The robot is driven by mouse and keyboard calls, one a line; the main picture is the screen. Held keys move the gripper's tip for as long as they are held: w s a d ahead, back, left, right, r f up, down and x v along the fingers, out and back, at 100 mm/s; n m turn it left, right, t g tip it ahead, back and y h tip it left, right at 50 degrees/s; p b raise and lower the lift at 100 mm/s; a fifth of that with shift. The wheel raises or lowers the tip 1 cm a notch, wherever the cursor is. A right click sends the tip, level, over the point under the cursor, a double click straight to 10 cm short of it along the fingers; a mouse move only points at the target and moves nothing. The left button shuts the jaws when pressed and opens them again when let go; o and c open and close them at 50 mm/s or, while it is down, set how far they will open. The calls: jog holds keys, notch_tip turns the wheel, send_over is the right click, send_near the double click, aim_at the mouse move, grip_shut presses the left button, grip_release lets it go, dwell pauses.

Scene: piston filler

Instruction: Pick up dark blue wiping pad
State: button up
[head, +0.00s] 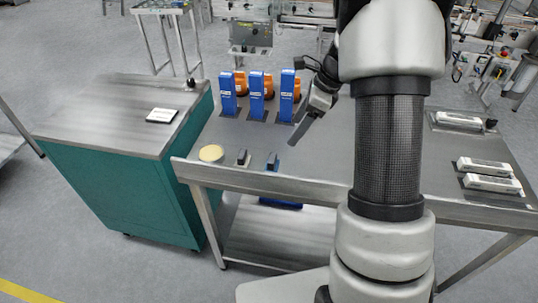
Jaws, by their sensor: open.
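A small dark blue block (272,163), which looks like the wiping pad, rests near the front edge of the grey table. A similar dark grey block (243,157) sits just left of it. My gripper (301,130) is open above the table, behind and to the right of the blue block and apart from it. One dark finger shows clearly; the other is hard to make out. Nothing shows between the fingers. A larger blue item (280,203) is on the shelf below the table edge, partly hidden.
Three blue stands (257,96) with orange parts stand behind the blocks. A round cream disc (211,153) lies at the table's front left corner. White boxes (484,166) lie at the right. A teal cabinet (120,190) adjoins at left. My arm hides the table's middle.

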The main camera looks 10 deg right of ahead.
send_over(273, 158)
jog(key=s+d, duration=0.1)
jog(key=d, duration=0.2)
jog(key=f, duration=0.9)
jog(key=shift+a+f+b, duration=0.2)
jog(key=shift+f+b, duration=0.05)
jog(key=shift+b, duration=0.05)
jog(key=shift+a+x, duration=0.15)
jog(key=shift+x, duration=1.45)
jog(key=shift+a+x, duration=0.15)
jog(key=shift+x, duration=1.45)
jog(key=shift+w+r, duration=0.1)
jog(key=shift+r, duration=0.1)
jog(key=c, duration=1.1)
notch_tip(273, 158, up, 10)
jog(key=shift+p, duration=0.35)
jog(key=shift+c, duration=0.2)
